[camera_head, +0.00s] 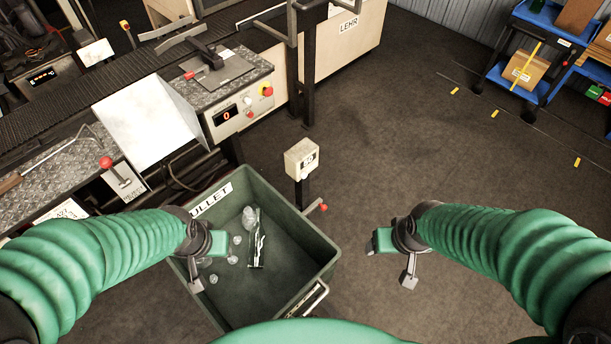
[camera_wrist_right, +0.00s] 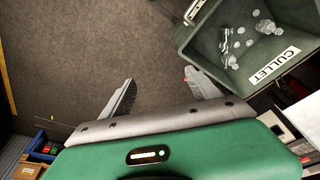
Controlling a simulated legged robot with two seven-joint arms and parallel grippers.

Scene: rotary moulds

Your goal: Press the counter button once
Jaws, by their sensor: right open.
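A control panel (camera_head: 236,113) on the bench front carries a red lit display (camera_head: 227,115) reading 0, with a small pale button (camera_head: 247,100) and a red-and-yellow button (camera_head: 267,90) beside it. A cream box with a dial or number face (camera_head: 302,158) stands on a short dark post in front of the bench. I cannot tell which of these holds the counter button. My right gripper (camera_head: 388,262) is open, empty and apart from both, over the floor right of the bin; its spread fingers show in the right wrist view (camera_wrist_right: 160,88). My left gripper (camera_head: 207,265) hangs over the bin's left side; its jaws are unclear.
A green cullet bin (camera_head: 325,250) with clear glass pieces stands below the bench; it also shows in the wrist view (camera_wrist_right: 205,55). A red-knobbed lever (camera_head: 323,207) sticks out near its far right corner. A tilted pale plate (camera_head: 150,120) is left of the panel.

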